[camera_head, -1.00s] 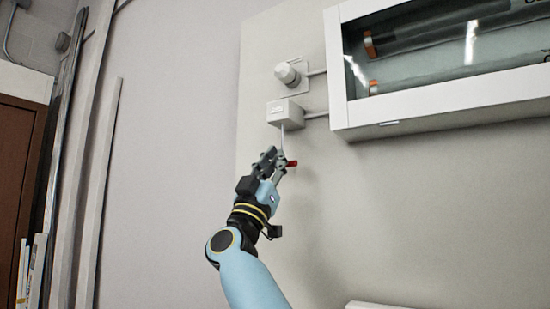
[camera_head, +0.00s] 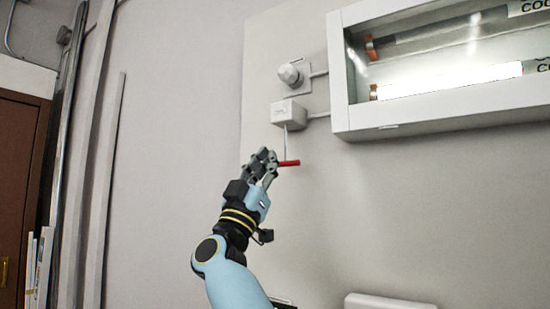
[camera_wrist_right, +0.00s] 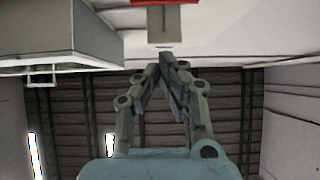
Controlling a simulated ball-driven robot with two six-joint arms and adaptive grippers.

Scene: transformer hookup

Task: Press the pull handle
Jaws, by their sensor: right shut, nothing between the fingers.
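The pull handle is a short red bar (camera_head: 289,163) hanging level on a thin cord below a small white switch box (camera_head: 289,113) on the wall. My right gripper (camera_head: 266,153) is shut and empty, just left of the bar; its fingers seem to overlap the bar's left end in the head view, and I cannot tell there if they touch. In the right wrist view the fingertips (camera_wrist_right: 167,60) meet, and the red bar (camera_wrist_right: 165,2) is cut off at the top edge, apart from them. My left gripper is not in view.
A white glass-fronted case (camera_head: 440,112) with two tubes juts from the wall at upper right; its lower tube (camera_head: 450,82) glows white. A round knob fitting (camera_head: 291,74) sits above the switch box. A brown door (camera_head: 18,150) stands at far left.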

